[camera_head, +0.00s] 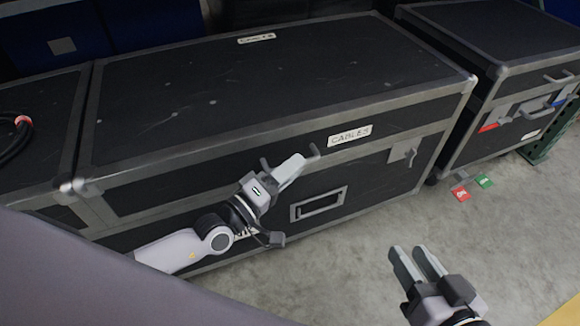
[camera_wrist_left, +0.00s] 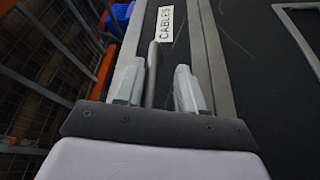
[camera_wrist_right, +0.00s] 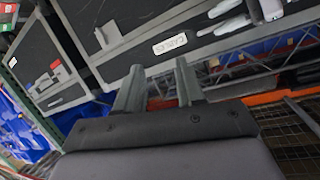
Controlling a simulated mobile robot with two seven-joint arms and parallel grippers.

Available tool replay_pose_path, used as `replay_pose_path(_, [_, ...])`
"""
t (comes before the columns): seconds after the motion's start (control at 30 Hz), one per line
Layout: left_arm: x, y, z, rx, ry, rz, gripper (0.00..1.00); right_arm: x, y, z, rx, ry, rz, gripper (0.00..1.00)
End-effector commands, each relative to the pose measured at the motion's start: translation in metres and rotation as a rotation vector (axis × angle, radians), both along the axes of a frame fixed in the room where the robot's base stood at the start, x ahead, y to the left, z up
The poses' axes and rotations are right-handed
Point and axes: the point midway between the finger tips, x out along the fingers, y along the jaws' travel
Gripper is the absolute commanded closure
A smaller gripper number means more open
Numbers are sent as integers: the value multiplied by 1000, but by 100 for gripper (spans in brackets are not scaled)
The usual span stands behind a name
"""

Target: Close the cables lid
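The cables case (camera_head: 300,230) is a large black trunk with grey metal edges. Its lid (camera_head: 250,90) lies flat across the top and looks down on the body, though a small gap at the seam cannot be ruled out. A "CABLES" label (camera_head: 349,135) is on the lid's front face. My left gripper (camera_head: 290,170) is at the front of the lid, left of the label. In the left wrist view, its fingers (camera_wrist_left: 158,90) are apart, with a grey handle bar (camera_wrist_left: 152,70) between them. My right gripper (camera_head: 418,264) is open and empty, over the floor in front of the case.
Another black case (camera_head: 500,40) stands to the right, with red and green tags (camera_head: 472,189) near its base. A case (camera_head: 40,140) with a coiled black cable (camera_head: 14,140) is at the left. Grey floor (camera_head: 350,250) is clear in front.

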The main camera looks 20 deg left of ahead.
Motion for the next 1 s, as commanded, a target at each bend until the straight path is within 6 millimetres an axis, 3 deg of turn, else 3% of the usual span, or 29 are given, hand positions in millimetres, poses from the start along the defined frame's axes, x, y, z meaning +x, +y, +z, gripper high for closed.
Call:
replay_pose_path(0.33, [-2,2,2,0,-6,2,62,0,1,0,0,5,2,62])
replay_pose_path(0.7, [-50,27,-5,1,-2,0,62,-2,7,2,35,51,19,62])
replay_pose_path(1.0, [-62,34,-7,-1,-4,0,62,2,10,0,47,65,20,62])
